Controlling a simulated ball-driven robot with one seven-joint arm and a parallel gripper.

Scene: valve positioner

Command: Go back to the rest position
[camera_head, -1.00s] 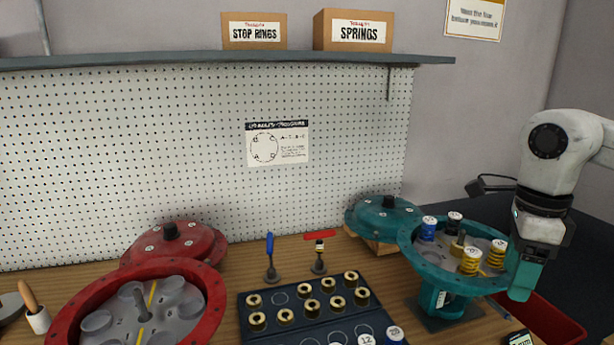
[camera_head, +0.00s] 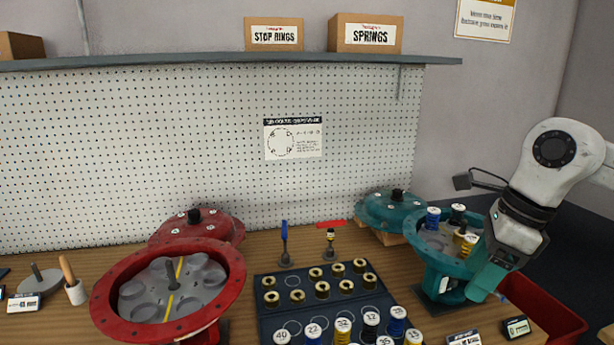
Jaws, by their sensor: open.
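My gripper (camera_head: 480,290) is at the right, pointing down and to the left, with teal fingers. It is in front of the right side of the teal valve housing (camera_head: 420,257) and hides part of it. I see nothing held in it, though the gap between its fingers is hard to make out. The teal housing holds blue, black and yellow springs (camera_head: 433,218). The red housing (camera_head: 107,297) stands open at the left, with empty round pockets and a yellow stripe inside.
A dark tray (camera_head: 262,310) with brass rings and numbered springs lies in the middle. Red (camera_head: 192,226) and teal (camera_head: 388,208) covers stand behind. A blue-handled tool (camera_head: 285,245) and a red-handled tool (camera_head: 330,240) stand upright. A red bin (camera_head: 550,318) is at the right.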

